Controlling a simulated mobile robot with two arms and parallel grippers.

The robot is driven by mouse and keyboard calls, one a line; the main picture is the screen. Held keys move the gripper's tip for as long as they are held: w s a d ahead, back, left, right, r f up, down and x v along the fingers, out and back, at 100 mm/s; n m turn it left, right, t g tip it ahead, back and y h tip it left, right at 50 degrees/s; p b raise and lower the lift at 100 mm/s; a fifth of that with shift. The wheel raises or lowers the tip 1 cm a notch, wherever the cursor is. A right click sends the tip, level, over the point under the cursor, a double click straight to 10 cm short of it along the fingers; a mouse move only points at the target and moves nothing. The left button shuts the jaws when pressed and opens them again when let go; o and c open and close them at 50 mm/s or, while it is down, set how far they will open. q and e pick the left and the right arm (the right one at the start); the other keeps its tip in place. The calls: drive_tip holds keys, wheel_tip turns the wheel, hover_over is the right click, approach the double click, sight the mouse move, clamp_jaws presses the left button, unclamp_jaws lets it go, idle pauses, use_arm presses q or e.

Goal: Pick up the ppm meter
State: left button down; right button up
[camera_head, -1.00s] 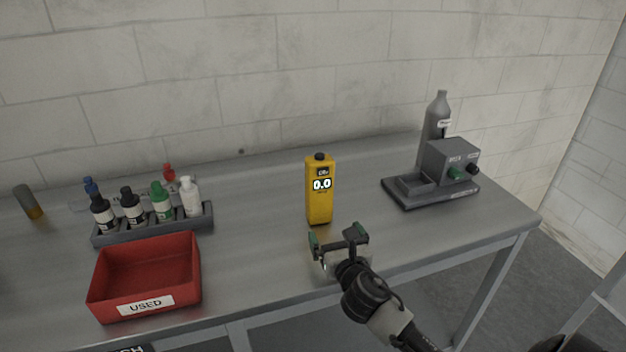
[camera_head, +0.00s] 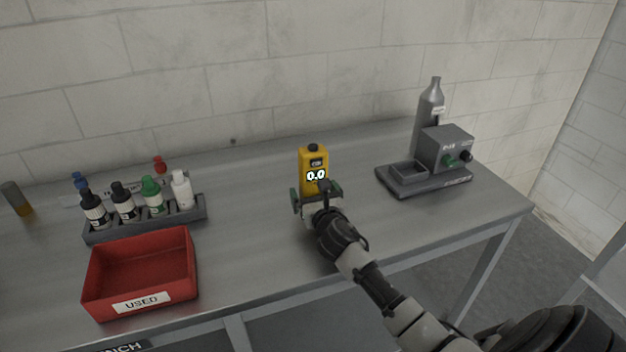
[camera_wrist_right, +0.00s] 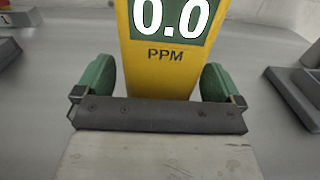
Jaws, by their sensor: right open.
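The yellow ppm meter (camera_head: 314,161) stands upright on the grey table, its screen reading 0.0. In the right wrist view the meter (camera_wrist_right: 162,65) fills the upper middle, with its "PPM" label showing and its top cut off. My right gripper (camera_head: 316,192) is open in front of the meter's lower part, which it partly hides in the head view. In the right wrist view the green fingertips of the right gripper (camera_wrist_right: 159,80) lie to the left and right of the meter, with gaps showing on both sides. My left gripper is not in view.
A red bin (camera_head: 140,272) marked "USED" and a rack (camera_head: 146,220) of small bottles stand to the left. A grey device (camera_head: 445,150) on a base with a tall bottle (camera_head: 428,105) is at the right. The table around the meter is clear.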

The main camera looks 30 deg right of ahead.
drive_tip(key=shift+w+d+f, duration=0.1)
drive_tip(key=shift+w+d, duration=0.05)
drive_tip(key=shift+w, duration=0.4)
drive_tip(key=c, duration=1.1)
